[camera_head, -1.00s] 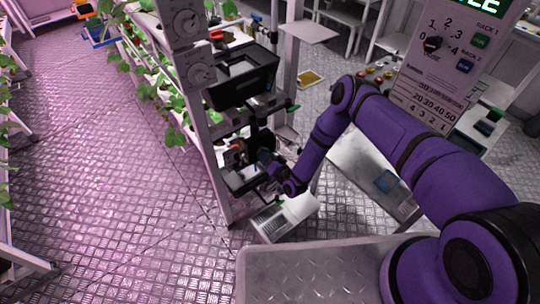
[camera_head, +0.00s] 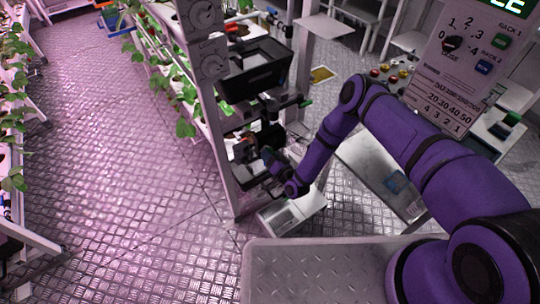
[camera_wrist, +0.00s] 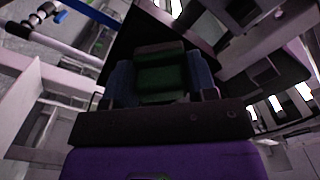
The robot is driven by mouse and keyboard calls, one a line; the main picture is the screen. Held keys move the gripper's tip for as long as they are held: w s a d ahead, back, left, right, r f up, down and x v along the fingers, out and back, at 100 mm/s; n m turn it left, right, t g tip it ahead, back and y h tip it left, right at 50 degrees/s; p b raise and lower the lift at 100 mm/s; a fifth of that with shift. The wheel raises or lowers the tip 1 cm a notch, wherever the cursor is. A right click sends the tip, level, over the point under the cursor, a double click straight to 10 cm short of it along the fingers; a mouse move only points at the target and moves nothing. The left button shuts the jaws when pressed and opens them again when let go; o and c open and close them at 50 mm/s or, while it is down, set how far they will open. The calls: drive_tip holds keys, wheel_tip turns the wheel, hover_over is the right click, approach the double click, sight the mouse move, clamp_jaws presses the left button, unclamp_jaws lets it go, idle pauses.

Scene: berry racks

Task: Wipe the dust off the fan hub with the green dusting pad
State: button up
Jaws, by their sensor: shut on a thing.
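My gripper (camera_wrist: 160,84) is shut on the green dusting pad (camera_wrist: 160,58), which sits between its two blue fingers in the wrist view. In the head view my gripper (camera_head: 274,161) reaches into the lower part of the rack, at a dark assembly (camera_head: 246,149) below a black tray. A large black surface (camera_wrist: 122,42) lies behind the pad in the wrist view. The fan hub cannot be made out clearly; the gripper and dark parts cover that area. I cannot tell whether the pad touches it.
A black tray (camera_head: 258,76) sits on the rack above my gripper. The white rack post (camera_head: 222,150) stands close on the left. A pale box (camera_head: 292,212) lies below. A control panel (camera_head: 458,60) stands at the right. The patterned floor at left is clear.

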drive_tip(key=shift+v, duration=2.8)
drive_tip(key=v, duration=0.3)
